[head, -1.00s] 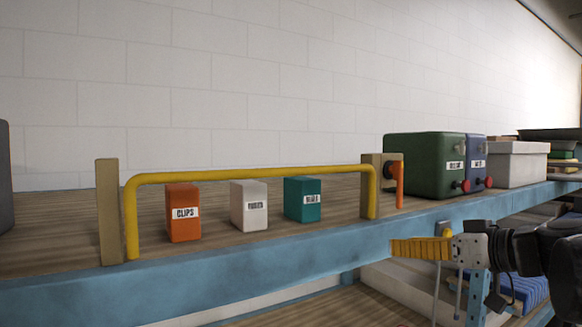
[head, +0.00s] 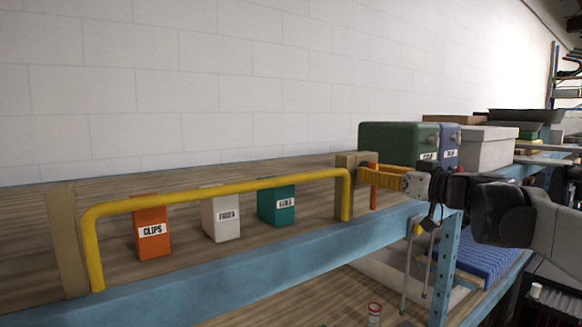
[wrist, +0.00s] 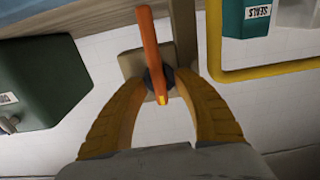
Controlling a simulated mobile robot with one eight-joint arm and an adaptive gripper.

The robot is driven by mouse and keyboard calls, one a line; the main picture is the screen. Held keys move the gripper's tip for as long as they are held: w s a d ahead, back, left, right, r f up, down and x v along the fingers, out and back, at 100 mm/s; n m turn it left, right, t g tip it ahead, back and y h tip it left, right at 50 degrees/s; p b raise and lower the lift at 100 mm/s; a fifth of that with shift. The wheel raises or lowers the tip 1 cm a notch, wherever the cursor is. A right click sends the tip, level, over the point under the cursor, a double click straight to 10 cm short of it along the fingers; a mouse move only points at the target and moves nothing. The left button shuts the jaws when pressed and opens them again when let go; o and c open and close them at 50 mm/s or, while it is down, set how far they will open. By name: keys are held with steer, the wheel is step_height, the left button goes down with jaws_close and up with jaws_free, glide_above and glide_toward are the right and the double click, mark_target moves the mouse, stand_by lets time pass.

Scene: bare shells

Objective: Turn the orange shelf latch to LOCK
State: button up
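The orange shelf latch (head: 373,198) is at the right end of the yellow rail, its handle hanging down in the head view, partly covered by my gripper. In the wrist view the orange handle (wrist: 149,45) runs from a dark round pivot towards the shelf at the top of the picture. The pivot sits on a tan block (wrist: 131,63). My gripper (head: 366,175) is at the latch. In the wrist view its two yellow fingers (wrist: 160,88) are spread to either side of the handle, with gaps visible. No LOCK mark is readable.
The yellow rail (head: 215,188) runs in front of orange (head: 153,240), white (head: 221,219) and teal (head: 277,208) boxes. A green case (head: 395,142) and a blue case (head: 450,141) stand behind the latch. The shelf's blue front edge (head: 250,265) lies below.

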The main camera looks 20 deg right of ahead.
steer(key=shift+w+a, duration=0.1)
steer(key=shift+w, duration=0.2)
jaws_close()
